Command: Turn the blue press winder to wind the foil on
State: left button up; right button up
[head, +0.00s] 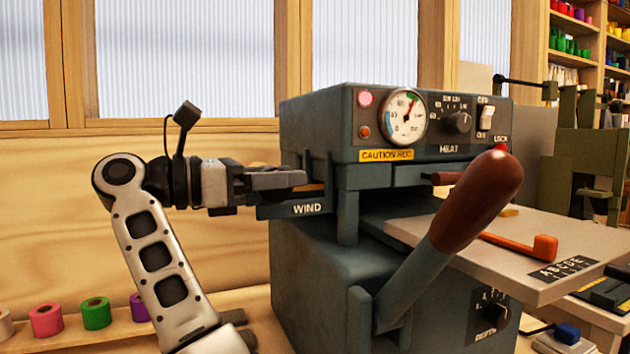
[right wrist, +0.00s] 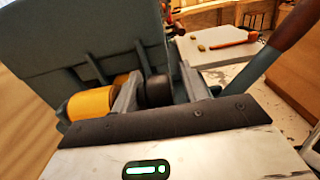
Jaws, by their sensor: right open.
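The blue-grey press (head: 330,290) stands in the middle of the head view, with a WIND label (head: 307,208) on its left side. My right gripper (head: 290,180) is at that side, just above the label. In the right wrist view the right gripper (right wrist: 160,85) is open, its fingers either side of a dark round knob (right wrist: 156,92), which seems to be the winder. I cannot tell if they touch it. A gold foil roll (right wrist: 91,103) sits left of the fingers. My left gripper is not in view.
A big brown-handled lever (head: 478,200) rises at the press's front. A pale table (head: 440,233) with an orange-handled tool (head: 520,243) juts out right. Several coloured rolls (head: 96,315) stand on a low shelf at lower left. The press carries a CAUTION HOT label (head: 386,155).

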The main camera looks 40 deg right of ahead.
jog(key=shift+s+d, duration=0.1)
jog(key=shift+d, duration=0.5)
